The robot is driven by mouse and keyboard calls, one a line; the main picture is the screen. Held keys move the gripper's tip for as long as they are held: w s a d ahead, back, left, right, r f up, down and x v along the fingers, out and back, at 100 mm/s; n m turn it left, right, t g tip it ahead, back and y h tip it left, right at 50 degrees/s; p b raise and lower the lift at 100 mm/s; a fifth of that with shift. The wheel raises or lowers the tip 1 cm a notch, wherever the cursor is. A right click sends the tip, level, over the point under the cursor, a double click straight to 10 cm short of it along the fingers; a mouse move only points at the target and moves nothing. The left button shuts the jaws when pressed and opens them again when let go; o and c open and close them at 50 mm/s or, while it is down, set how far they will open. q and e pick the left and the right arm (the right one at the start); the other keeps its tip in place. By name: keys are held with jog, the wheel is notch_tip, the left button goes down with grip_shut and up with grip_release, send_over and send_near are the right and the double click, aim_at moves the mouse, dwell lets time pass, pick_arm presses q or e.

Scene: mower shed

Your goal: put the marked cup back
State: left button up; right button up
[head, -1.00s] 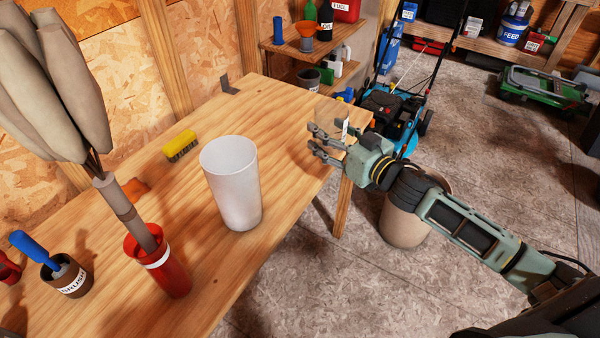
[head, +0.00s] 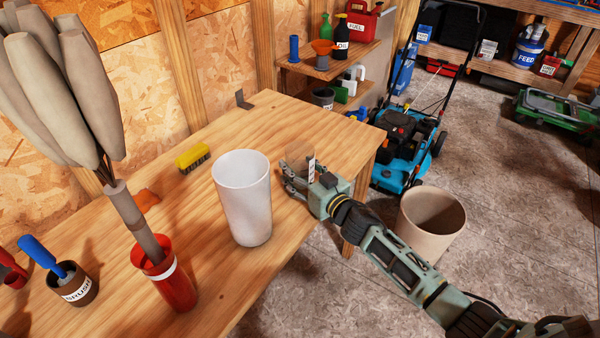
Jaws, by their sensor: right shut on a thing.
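My right gripper (head: 290,178) is shut on a small see-through cup (head: 300,153) with a white marked strip on its side. The cup is at the right edge of the workbench (head: 225,305), and I cannot tell whether it touches the wood. The gripper's fingers partly hide it. A tall frosted white cup (head: 243,200) stands upright on the bench, just left of the gripper and apart from it. My left gripper is not in view.
A red holder (head: 177,287) with a tall beige bundle (head: 60,85), a labelled brush pot (head: 80,289) and a yellow brush (head: 192,158) stand on the bench. A beige bin (head: 430,228) and blue mower (head: 402,150) stand on the floor. The bench's back middle is clear.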

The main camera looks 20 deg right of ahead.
jog(key=shift+f, duration=0.3)
jog(key=shift+f, duration=0.15)
jog(key=o, duration=1.5)
jog(key=shift+r, duration=0.2)
jog(key=v, duration=1.2)
jog(key=shift+f, duration=0.1)
